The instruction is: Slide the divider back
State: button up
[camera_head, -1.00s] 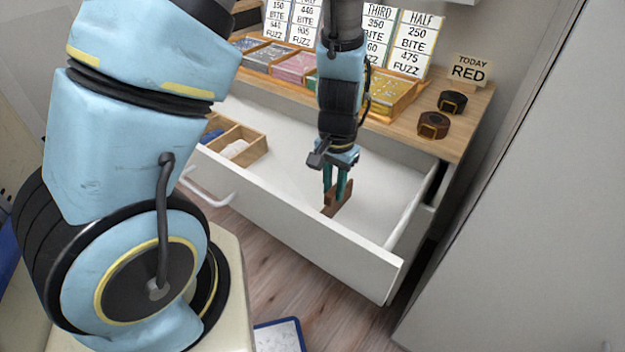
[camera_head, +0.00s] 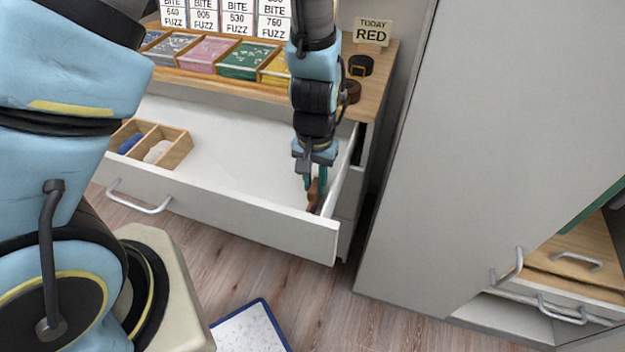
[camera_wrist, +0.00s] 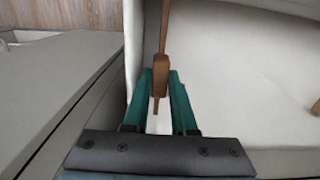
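The divider (camera_head: 313,200) is a narrow brown wooden piece standing in the open white drawer (camera_head: 235,150), close to its right side wall. In the wrist view the divider (camera_wrist: 161,68) runs away from me, with a thicker block between my fingertips. My gripper (camera_head: 315,184) reaches down into the drawer from above. Its two green fingers (camera_wrist: 161,88) are at either side of the block and look closed on it. In the head view the fingers hide part of the divider.
A wooden two-part box (camera_head: 178,152) with blue and white items sits at the drawer's left; the drawer floor between is bare. Above are trays (camera_head: 245,60), two dark round things and a "TODAY RED" sign (camera_head: 373,32). A tall grey cabinet (camera_head: 480,150) stands right.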

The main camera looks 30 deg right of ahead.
jog(key=o, duration=0.5)
jog(key=shift+c, duration=0.2)
jog(key=shift+w, duration=0.1)
